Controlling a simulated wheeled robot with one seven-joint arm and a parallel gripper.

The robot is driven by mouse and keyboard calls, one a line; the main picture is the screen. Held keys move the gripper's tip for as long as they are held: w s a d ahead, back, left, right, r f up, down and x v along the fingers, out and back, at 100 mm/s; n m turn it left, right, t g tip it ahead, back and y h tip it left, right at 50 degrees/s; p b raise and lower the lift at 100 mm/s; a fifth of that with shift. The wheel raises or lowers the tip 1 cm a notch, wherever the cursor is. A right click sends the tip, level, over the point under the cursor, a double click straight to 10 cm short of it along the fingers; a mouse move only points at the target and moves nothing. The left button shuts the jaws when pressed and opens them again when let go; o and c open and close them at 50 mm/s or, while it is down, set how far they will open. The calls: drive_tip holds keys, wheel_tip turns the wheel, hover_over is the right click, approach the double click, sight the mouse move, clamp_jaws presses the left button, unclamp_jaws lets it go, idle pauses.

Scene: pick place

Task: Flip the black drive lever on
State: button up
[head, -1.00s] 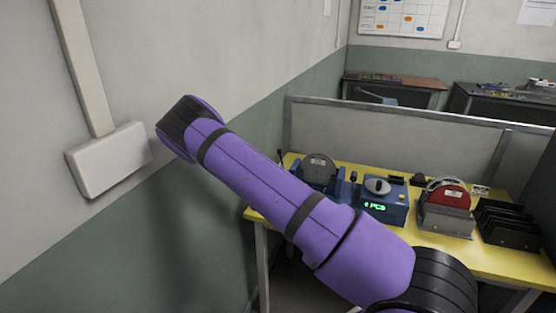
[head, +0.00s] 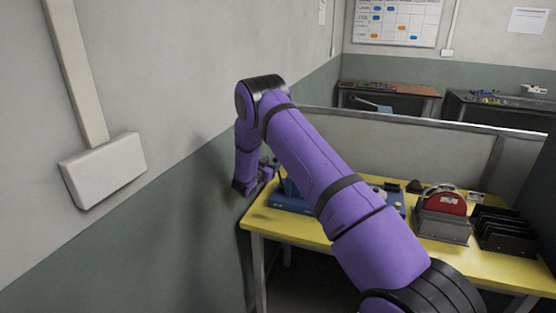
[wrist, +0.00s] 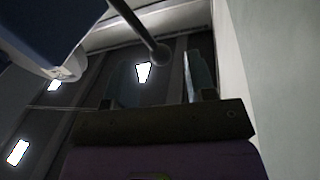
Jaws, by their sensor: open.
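A thin lever with a dark ball knob (wrist: 160,56) shows in the wrist view, reaching down from a blue-and-white housing (wrist: 45,40) at the upper left. The knob appears between my gripper's fingers (wrist: 160,78) in the picture; whether it lies between them in depth I cannot tell. In the head view my gripper (head: 267,173) is open and empty, beside the left end of the blue machine (head: 290,202) on the yellow bench. My arm hides most of that machine. I cannot make out the lever's full position.
The yellow bench (head: 285,226) also carries a red-and-grey device (head: 443,213) and a black slotted rack (head: 502,229) to the right. A grey partition (head: 400,145) stands behind it. The wall with a white box (head: 103,170) is close on the left.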

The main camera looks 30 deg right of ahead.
drive_tip(key=x, duration=0.5)
drive_tip(key=shift+w+d, duration=0.1)
drive_tip(key=shift+d, duration=0.15)
